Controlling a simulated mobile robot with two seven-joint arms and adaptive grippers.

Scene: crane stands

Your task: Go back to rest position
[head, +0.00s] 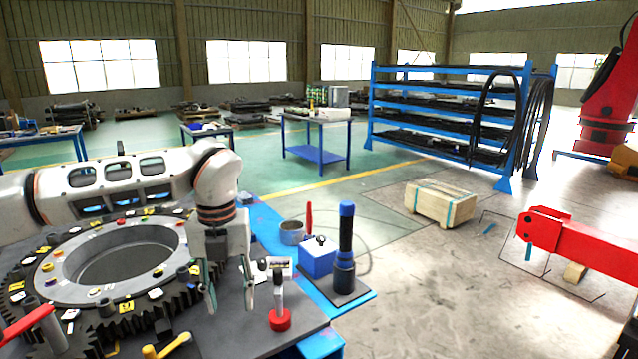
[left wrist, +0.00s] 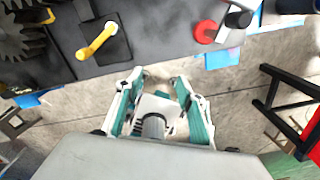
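My left gripper (head: 229,300) points down over the front part of the workbench, its two fingers apart with nothing between them. In the left wrist view the open fingers (left wrist: 158,82) reach past the bench edge, over the concrete floor. A white part lies behind and between them in that view; I cannot tell what it is. My left arm stretches in from the left, above the large dark gear ring (head: 30,269). My right gripper does not show in either view.
A red-based tool (head: 280,319) stands right of the left gripper, and a yellow handle (head: 166,347) lies left of it. A blue box (head: 318,260) and a blue-topped black cylinder (head: 346,240) stand farther right. The floor beyond is clear up to a wooden crate (head: 440,204).

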